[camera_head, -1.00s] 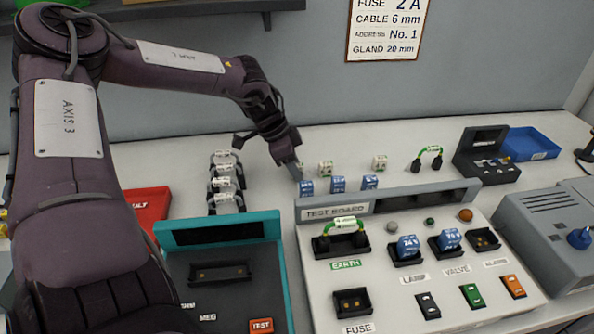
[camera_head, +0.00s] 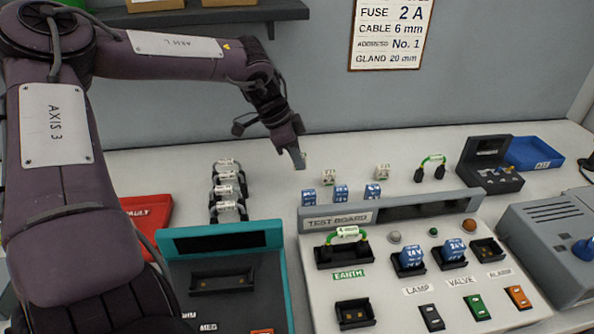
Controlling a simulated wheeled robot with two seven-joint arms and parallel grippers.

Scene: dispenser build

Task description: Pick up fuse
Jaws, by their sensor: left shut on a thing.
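My left gripper (camera_head: 300,160) is in the air above the bench, behind the test board (camera_head: 322,226). It is shut on a small pale fuse, which is mostly hidden, with only a little of it showing at the fingertips. Two similar pale pieces with printed labels, one nearer (camera_head: 329,177) and one farther right (camera_head: 383,171), stand on the bench to the right of the gripper. The fuse socket (camera_head: 354,313) at the front left of the test board looks empty. My right gripper is out of view.
Several blue blocks (camera_head: 341,193) stand just behind the test board. A green-wired link (camera_head: 432,167) and a dark tray (camera_head: 489,167) lie farther right, by a blue bin (camera_head: 535,153). Black-and-white parts (camera_head: 227,190) and a teal tester (camera_head: 220,238) are at left.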

